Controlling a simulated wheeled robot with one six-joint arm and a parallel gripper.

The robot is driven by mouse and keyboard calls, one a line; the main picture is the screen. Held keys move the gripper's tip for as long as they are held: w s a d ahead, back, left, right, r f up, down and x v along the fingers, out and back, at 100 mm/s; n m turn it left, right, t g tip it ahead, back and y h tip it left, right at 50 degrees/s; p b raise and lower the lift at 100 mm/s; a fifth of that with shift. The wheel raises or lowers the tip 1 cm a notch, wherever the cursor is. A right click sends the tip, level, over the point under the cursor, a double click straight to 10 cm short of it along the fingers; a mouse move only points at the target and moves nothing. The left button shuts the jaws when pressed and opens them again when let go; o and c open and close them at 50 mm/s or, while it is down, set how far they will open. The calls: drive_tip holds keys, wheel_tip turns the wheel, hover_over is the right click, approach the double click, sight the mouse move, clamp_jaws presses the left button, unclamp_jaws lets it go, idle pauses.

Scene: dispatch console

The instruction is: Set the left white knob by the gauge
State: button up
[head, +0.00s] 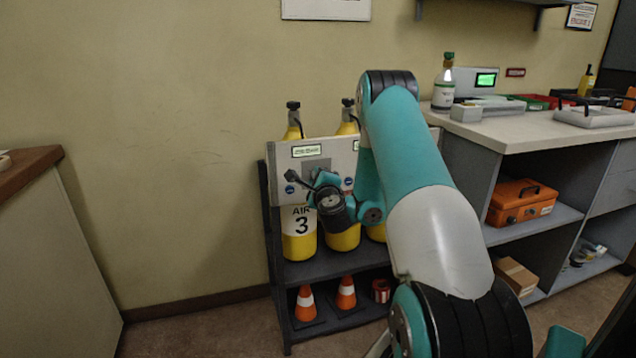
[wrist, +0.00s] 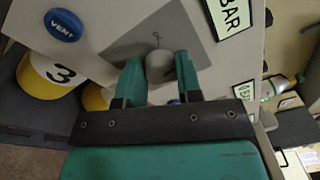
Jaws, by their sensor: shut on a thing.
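The left white knob (wrist: 160,67), greyish in this light, stands on a grey square plate (wrist: 168,25) in the wrist view. My gripper (wrist: 159,68) has one teal finger on each side of it and is shut on it. A small dark mark is on the plate beside the knob. The left gauge (wrist: 229,14) is beside the plate, cut by the frame edge; only "BAR" reads.
A second gauge (wrist: 243,95) and a blue VENT button (wrist: 62,23) are on the same panel. Yellow air cylinders (head: 299,246) stand behind and below the panel, with traffic cones (head: 305,302) on the lower shelf. A counter (head: 535,130) is at right; the floor at left is clear.

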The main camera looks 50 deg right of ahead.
drive_tip(key=shift+s+d+f+n+t+b, duration=0.1)
drive_tip(key=shift+n+t+b, duration=0.1)
drive_tip(key=shift+n+b, duration=1.2)
drive_tip(key=shift+w+a+f+n+t+b, duration=0.15)
drive_tip(key=shift+n+b, duration=0.65)
drive_tip(key=shift+n, duration=1.2)
drive_tip(key=shift+s+d+f+n+t+b, duration=0.15)
drive_tip(key=shift+n+t+b, duration=0.1)
drive_tip(key=shift+n+b, duration=1.15)
drive_tip(key=shift+r+n+p, duration=0.15)
drive_tip(key=shift+n+p, duration=0.15)
drive_tip(key=shift+n, duration=0.2)
drive_tip(key=o, duration=0.9)
drive_tip(key=shift+o, duration=0.2)
